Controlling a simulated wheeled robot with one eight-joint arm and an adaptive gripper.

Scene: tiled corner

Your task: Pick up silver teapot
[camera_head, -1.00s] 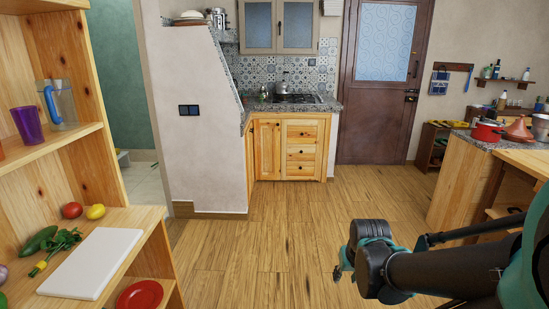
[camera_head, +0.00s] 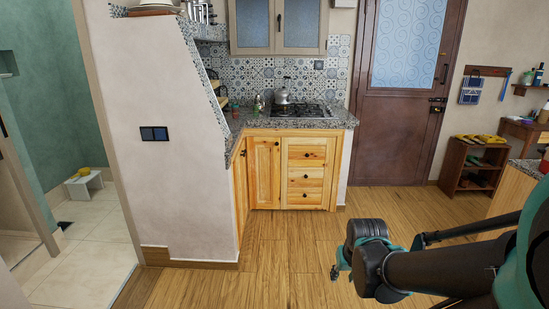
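A silver teapot (camera_head: 283,93) stands upright on the back left of the black stove top (camera_head: 299,111), which is set in the stone counter in the tiled corner. My gripper (camera_head: 336,272) is low at the lower middle of the view, well in front of the counter and far from the teapot. It is small and partly hidden by my wrist, so I cannot tell whether its fingers are open or shut.
Wooden cabinets (camera_head: 291,173) stand under the counter (camera_head: 338,117). A white partition wall (camera_head: 180,180) with a stepped edge flanks the counter on the left. A shoe rack (camera_head: 474,168) stands by the brown door (camera_head: 401,139). The wooden floor (camera_head: 270,262) before the cabinets is clear.

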